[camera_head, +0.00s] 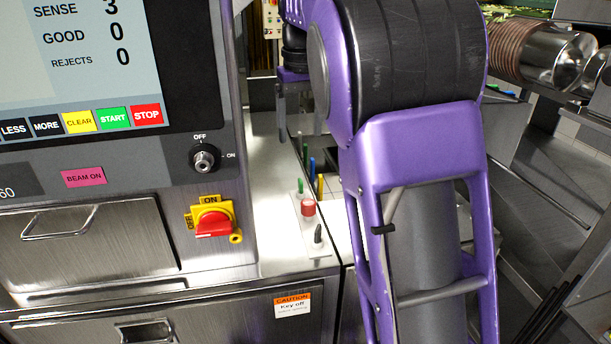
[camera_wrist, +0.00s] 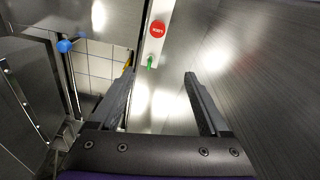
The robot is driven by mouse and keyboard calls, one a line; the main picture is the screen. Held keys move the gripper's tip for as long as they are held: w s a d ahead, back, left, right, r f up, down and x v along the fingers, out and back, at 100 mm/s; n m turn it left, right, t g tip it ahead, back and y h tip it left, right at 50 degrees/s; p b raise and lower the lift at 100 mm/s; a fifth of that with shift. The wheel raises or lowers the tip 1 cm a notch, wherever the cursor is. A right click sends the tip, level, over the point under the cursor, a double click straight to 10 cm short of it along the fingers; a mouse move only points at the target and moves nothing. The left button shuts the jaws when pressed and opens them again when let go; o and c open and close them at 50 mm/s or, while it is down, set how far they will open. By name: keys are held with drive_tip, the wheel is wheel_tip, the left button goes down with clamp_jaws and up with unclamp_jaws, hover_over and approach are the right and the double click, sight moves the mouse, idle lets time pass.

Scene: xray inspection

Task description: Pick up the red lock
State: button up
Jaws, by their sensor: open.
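No red padlock shows clearly. I cannot tell which, if either, is the lock. A red round button (camera_wrist: 157,29) and a green switch (camera_wrist: 150,62) lie beyond the fingertips.
The machine front (camera_head: 90,240) with its screen and drawer handles fills the left. A key switch (camera_head: 204,158) sits above the red handle. A black switch (camera_head: 318,237) stands near the counter's front edge. A blue ball knob (camera_wrist: 64,46) is left of my fingers.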

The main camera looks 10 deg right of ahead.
drive_tip(key=g+b, duration=0.1)
drive_tip(key=b, duration=0.1)
hover_over(308, 202)
drive_tip(key=f, duration=1.3)
drive_tip(key=shift+w+a, duration=0.2)
drive_tip(key=shift+a, duration=0.15)
drive_tip(key=shift+s+d+f+b, duration=0.1)
drive_tip(key=shift+d+f+b, duration=0.1)
drive_tip(key=shift+f, duration=0.8)
drive_tip(key=shift+w+d+f+b, duration=0.1)
drive_tip(key=shift+f+b, duration=0.15)
drive_tip(key=shift+f, duration=0.7)
drive_tip(key=shift+s+d+f+b, duration=0.1)
drive_tip(key=shift+f+b, duration=0.1)
drive_tip(key=shift+f, duration=0.8)
drive_tip(key=shift+c, duration=0.3)
clamp_jaws()
